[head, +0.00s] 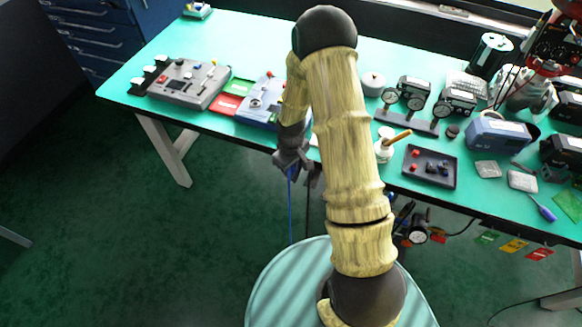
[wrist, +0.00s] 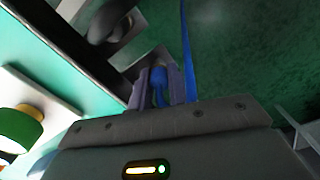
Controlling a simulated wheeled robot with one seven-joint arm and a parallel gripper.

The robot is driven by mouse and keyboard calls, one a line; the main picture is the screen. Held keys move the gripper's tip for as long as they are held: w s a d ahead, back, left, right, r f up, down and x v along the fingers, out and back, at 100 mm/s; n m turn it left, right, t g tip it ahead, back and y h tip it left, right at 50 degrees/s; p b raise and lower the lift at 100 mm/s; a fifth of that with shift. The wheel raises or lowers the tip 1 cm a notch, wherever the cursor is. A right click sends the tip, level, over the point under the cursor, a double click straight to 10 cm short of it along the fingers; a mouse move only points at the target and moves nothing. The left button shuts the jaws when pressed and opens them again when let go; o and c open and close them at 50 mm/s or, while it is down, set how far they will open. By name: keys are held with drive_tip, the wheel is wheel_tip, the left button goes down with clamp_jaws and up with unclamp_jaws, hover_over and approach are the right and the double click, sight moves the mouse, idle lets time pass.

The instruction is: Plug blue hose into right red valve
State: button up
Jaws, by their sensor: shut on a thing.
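My gripper (head: 297,168) is at the front edge of the table, left of my forearm in the head view. In the wrist view its two fingers (wrist: 160,90) are shut on the blue hose (wrist: 159,80), gripping its blue end piece. The hose (head: 290,208) hangs down from my gripper toward the floor in the head view. It also runs as a blue strand toward the top of the wrist view. Small fittings with a round gauge (head: 418,232) sit below the table edge, right of my forearm. My arm partly hides that area, and I cannot make out the right red valve clearly.
The green table (head: 247,32) carries a grey control box (head: 187,83), gauges on a stand (head: 406,119) and a dark tray (head: 430,166). Coloured tags (head: 513,246) hang below the front edge at right.

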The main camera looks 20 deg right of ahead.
clamp_jaws()
drive_tip(key=shift+r+p, duration=0.9)
drive_tip(key=shift+r, duration=0.2)
idle(0.8)
drive_tip(key=shift+r+p, duration=1.6)
drive_tip(key=shift+r, duration=0.35)
drive_tip(key=f+m, duration=0.1)
drive_tip(key=m, duration=0.1)
drive_tip(key=shift+f+m, duration=0.35)
drive_tip(key=shift+m, duration=0.05)
drive_tip(key=f+m, duration=0.2)
drive_tip(key=m, duration=0.1)
drive_tip(key=shift+m, duration=0.3)
